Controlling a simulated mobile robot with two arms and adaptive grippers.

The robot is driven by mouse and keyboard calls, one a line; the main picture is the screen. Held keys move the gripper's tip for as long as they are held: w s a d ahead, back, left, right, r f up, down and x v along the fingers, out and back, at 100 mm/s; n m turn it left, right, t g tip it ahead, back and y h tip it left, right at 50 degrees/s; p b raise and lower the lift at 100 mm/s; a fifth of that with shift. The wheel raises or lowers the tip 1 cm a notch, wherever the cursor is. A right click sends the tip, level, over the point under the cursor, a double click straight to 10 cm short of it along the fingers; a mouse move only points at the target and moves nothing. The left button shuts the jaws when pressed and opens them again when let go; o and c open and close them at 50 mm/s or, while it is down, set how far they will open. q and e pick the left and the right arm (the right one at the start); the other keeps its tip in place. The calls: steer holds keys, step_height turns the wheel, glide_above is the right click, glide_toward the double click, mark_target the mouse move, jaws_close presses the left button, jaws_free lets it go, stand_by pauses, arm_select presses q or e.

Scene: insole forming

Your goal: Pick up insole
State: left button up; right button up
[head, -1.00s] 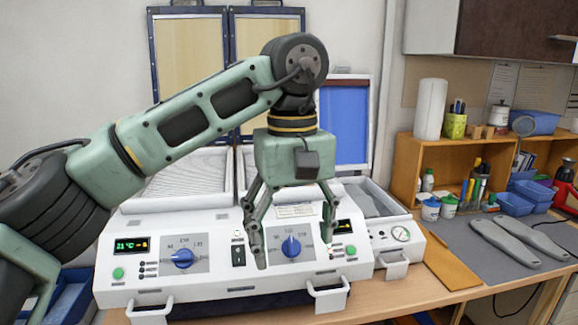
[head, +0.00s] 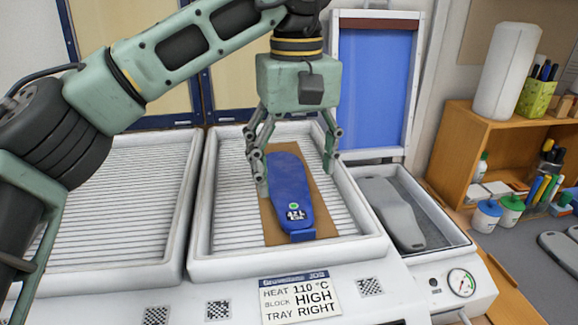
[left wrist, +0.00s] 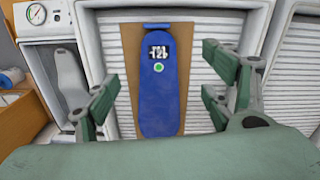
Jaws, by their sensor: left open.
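A blue insole (head: 290,192) with a green dot and a black-and-white label lies on a brown sheet (head: 325,210) in the right heating tray (head: 202,225). It also shows in the left wrist view (left wrist: 158,100), lying between my finger pairs. My left gripper (head: 298,172) is open and empty above the insole's far half, with fingers spread to either side of it. I cannot tell the exact height of the fingertips over the tray. My right gripper does not show.
A left heating tray (head: 105,215) is empty. At the right, a grey form (head: 393,213) lies in a box with a gauge (head: 461,283). A blue panel (head: 373,85) stands behind. A placard (head: 300,297) on the front reads 110 °C, HIGH, RIGHT. A wooden shelf (head: 480,150) stands at right.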

mark_target(298, 211)
arm_select(q)
steer(key=shift+w+f, duration=0.15)
steer(key=shift+w, duration=0.05)
steer(key=shift+f, duration=0.35)
steer(key=shift+s+d+f+p, duration=0.1)
steer(key=shift+s+f+p, duration=0.1)
steer(key=shift+f, duration=0.25)
steer(key=shift+s+f+p, duration=0.1)
steer(key=shift+f+p, duration=0.1)
steer(key=shift+f, duration=0.2)
steer(key=f, duration=0.1)
steer(key=f+p, duration=0.1)
steer(key=f, duration=0.2)
steer(key=shift+w+d+f+p, duration=0.2)
steer(key=shift+w+p, duration=0.1)
steer(key=shift+p, duration=0.1)
steer(key=shift+f, duration=0.25)
steer(key=c, duration=0.9)
steer(key=shift+c, duration=1.1)
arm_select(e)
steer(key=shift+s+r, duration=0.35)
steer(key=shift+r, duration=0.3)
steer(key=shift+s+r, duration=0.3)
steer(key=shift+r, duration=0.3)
arm_select(q)
steer(key=shift+r, duration=0.15)
